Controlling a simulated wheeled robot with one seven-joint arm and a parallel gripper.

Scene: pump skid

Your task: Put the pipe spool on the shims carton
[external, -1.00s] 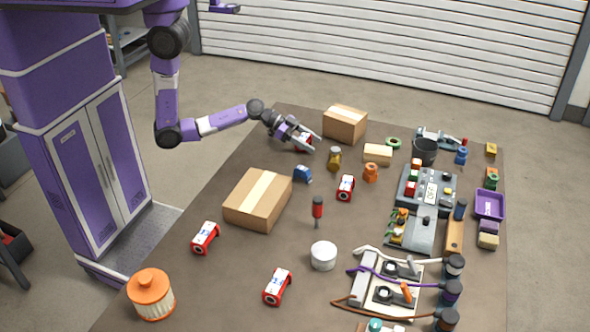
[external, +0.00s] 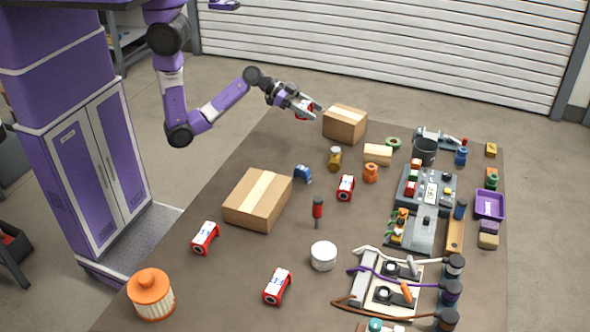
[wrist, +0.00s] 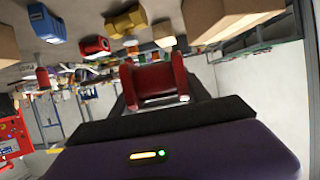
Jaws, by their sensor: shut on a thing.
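My gripper (external: 312,108) is shut on a red pipe spool (external: 303,112) and holds it above the far left part of the table, just left of a cardboard carton (external: 345,124). In the wrist view the held spool (wrist: 155,82) shows as a red body with wide end flanges between the jaws. A larger cardboard carton (external: 250,210) with pale tape lies flat at the table's left middle. No readable label shows which carton holds shims.
A small tan box (external: 378,153), a yellow-brown fitting (external: 334,160) and a blue part (external: 302,174) lie near the far carton. Fixtures and cables crowd the right side. The large carton's top is clear.

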